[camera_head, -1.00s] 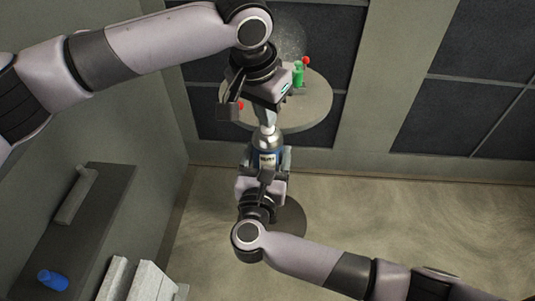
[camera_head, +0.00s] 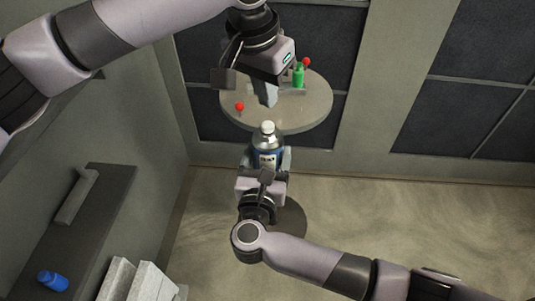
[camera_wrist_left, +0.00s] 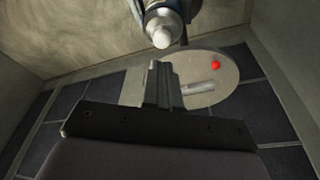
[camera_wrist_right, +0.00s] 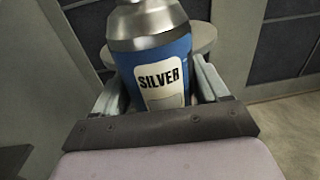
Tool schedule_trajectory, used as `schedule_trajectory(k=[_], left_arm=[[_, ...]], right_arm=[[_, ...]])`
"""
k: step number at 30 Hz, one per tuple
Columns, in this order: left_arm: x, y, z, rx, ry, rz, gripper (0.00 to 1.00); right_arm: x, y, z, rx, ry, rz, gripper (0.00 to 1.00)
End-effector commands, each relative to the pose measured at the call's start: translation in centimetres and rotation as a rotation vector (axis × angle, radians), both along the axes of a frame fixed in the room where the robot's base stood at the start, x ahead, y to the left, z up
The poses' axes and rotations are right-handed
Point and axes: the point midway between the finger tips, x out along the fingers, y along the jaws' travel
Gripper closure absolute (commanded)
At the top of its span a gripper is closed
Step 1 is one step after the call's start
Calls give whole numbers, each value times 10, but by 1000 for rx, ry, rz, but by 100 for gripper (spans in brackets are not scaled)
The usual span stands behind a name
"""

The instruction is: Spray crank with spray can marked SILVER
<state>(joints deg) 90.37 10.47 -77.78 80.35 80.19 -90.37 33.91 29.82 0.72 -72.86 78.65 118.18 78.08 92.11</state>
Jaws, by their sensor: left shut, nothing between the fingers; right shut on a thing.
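The spray can (camera_head: 268,157) is blue and silver with a white tip, and stands about upright. Its label reads SILVER in the right wrist view (camera_wrist_right: 160,80). My right gripper (camera_head: 268,165) is shut around the can's body. My left gripper (camera_head: 267,98) is shut and empty, above and beyond the can's tip, apart from it. The can's tip also shows in the left wrist view (camera_wrist_left: 163,35), near the left fingers (camera_wrist_left: 160,75). On the round table are a green piece (camera_head: 298,74) and red balls (camera_head: 239,106); I cannot tell which part is the crank.
The round table (camera_head: 310,117) stands behind the can, by the dark-panelled wall. A dark shelf (camera_head: 70,235) at left holds a blue bottle (camera_head: 52,281) and a grey bar (camera_head: 75,195). Pale blocks (camera_head: 150,280) lie at the lower left. The floor at right is clear.

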Motion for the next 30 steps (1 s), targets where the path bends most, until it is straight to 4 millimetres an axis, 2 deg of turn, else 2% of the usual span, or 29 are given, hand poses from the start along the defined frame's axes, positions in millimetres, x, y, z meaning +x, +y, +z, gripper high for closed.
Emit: schedule_trajectory(k=[5,12,18,23,30], left_arm=[[-3,2,19,-3,-2,0,100],[-14,9,68,-2,-3,0,100],[-21,14,101,-2,-1,0,100],[-23,16,114,-1,0,0,100],[-24,17,116,1,1,0,100]], right_arm=[[0,0,1,1,-2,0,63],[0,0,1,1,-2,0,63],[0,0,1,1,-2,0,63],[0,0,1,1,-2,0,63],[0,0,1,1,-2,0,63]])
